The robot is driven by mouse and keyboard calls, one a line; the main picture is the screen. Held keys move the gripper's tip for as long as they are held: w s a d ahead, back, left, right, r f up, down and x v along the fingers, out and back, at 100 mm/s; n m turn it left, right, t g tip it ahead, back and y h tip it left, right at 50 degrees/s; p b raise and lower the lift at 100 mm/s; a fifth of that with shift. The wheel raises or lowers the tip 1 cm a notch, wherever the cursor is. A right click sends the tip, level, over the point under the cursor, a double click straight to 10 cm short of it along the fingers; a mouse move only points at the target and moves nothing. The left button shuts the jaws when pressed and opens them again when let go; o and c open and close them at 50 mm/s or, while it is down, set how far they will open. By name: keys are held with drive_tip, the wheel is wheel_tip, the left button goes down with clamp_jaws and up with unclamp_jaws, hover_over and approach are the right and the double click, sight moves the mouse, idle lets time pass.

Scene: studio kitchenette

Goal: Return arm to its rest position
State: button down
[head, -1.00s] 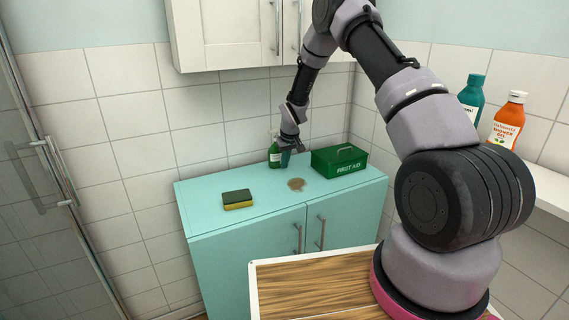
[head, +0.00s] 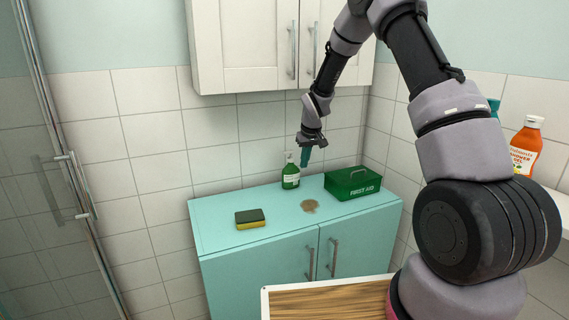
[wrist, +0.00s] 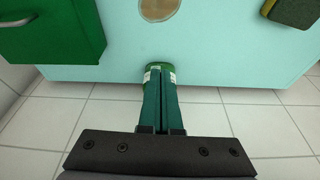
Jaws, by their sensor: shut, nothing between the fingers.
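My gripper (head: 305,162) is raised above the back of the turquoise cabinet top (head: 225,228), in front of the wall tiles. In the wrist view its two green fingers (wrist: 162,75) are shut together with nothing between them. My arm arches up from the right and bends down to the gripper. A green pump bottle (head: 290,176) stands upright on the cabinet top, just left of and below the gripper in the head view. In the wrist view the fingertips cover part of a green object at the cabinet edge.
A green first aid box (head: 352,184) stands right of a brown stain (head: 309,206). A sponge (head: 249,219) lies at the left. A white wall cupboard (head: 250,45) hangs above. An orange shower gel bottle (head: 526,146) stands on a shelf at the right. A glass door is at the left.

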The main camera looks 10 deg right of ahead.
drive_tip(key=s+d+r+m+t, duration=0.1)
drive_tip(key=s+d+r, duration=0.1)
drive_tip(key=s+r, duration=0.45)
drive_tip(key=s+d+r+m, duration=0.15)
drive_tip(key=s+r, duration=0.25)
drive_tip(key=r, duration=0.6)
drive_tip(key=s+d+r+m+t, duration=0.1)
drive_tip(key=s+d+r, duration=0.2)
drive_tip(key=s+r, duration=0.45)
drive_tip(key=s+r+m+t, duration=0.1)
drive_tip(key=s+r, duration=0.2)
drive_tip(key=s, duration=0.7)
drive_tip(key=s+d+r+m+t+y, duration=0.1)
drive_tip(key=s+r, duration=0.3)
drive_tip(key=s, duration=0.6)
drive_tip(key=shift+s+m, duration=0.2)
drive_tip(key=shift+m, duration=0.55)
